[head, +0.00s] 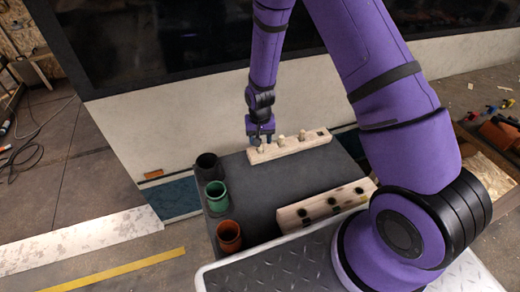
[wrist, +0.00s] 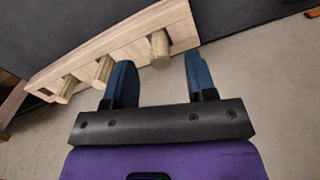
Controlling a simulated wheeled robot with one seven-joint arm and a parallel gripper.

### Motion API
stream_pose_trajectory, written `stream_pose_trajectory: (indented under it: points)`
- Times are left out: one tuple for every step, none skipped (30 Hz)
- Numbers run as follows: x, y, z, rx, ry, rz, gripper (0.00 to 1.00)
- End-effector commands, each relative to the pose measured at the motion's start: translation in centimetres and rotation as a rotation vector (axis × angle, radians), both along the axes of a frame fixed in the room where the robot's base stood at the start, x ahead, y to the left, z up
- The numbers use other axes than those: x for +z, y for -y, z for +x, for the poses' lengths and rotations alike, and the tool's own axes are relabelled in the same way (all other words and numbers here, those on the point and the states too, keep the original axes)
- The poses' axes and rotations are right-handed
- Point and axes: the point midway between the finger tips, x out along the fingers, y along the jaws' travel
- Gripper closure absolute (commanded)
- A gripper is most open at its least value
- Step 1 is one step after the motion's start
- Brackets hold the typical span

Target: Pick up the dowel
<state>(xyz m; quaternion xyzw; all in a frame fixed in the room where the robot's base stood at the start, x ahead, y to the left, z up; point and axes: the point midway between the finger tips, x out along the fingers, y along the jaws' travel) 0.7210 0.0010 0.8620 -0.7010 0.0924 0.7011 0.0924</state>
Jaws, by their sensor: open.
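A long pale wooden rack (head: 291,147) lies along the far edge of a dark table, with three short wooden dowels standing in it: the left one (head: 261,149), the middle one (head: 281,140) and the right one (head: 302,135). My gripper (head: 260,139) points down over the rack's left end, by the left dowel. In the wrist view the blue fingers (wrist: 159,60) are apart, with one dowel (wrist: 160,50) showing in the gap between the tips. I cannot tell how deep it sits between them. Two more dowels (wrist: 103,70) (wrist: 67,89) stand to the left of the fingers.
A black cup (head: 208,166), a green cup (head: 216,195) and an orange cup (head: 229,236) line the table's left edge. A second wooden block (head: 325,205) with dark holes lies at the near side. The middle of the table (head: 268,190) is clear. A pale panel stands behind.

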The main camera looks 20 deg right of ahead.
Motion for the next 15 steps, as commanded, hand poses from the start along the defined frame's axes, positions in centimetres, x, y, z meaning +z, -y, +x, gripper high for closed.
stream_pose_trajectory:
  points:
    - [-0.8,0.1,0.1,0.000,-0.002,0.000,0.49]
    - [-1.2,0.1,0.1,0.000,-0.003,0.000,0.49]
    - [-1.7,0.1,0.1,0.001,-0.002,0.000,0.49]
    - [-2.0,0.1,0.1,0.000,-0.001,-0.001,0.49]
    - [-2.3,0.1,0.1,0.000,-0.001,-0.001,0.49]
    - [-2.6,0.1,0.1,0.000,-0.001,-0.001,0.49]
    - [-2.8,0.1,0.1,0.000,-0.001,-0.001,0.49]
    - [-2.9,0.1,0.1,0.000,0.000,-0.001,0.49]
    - [-3.0,0.1,0.2,0.000,0.000,0.000,0.49]
    - [-3.0,0.1,0.2,0.000,0.001,0.000,0.49]
    - [-3.0,0.1,0.2,0.000,0.001,0.000,0.49]
    - [-3.0,0.1,0.2,0.000,0.001,0.000,0.49]
    - [-3.0,0.1,0.2,0.000,0.001,0.000,0.49]
    - [-3.0,0.1,0.2,0.000,0.001,0.000,0.49]
    - [-3.0,0.1,0.2,0.000,0.001,0.000,0.49]
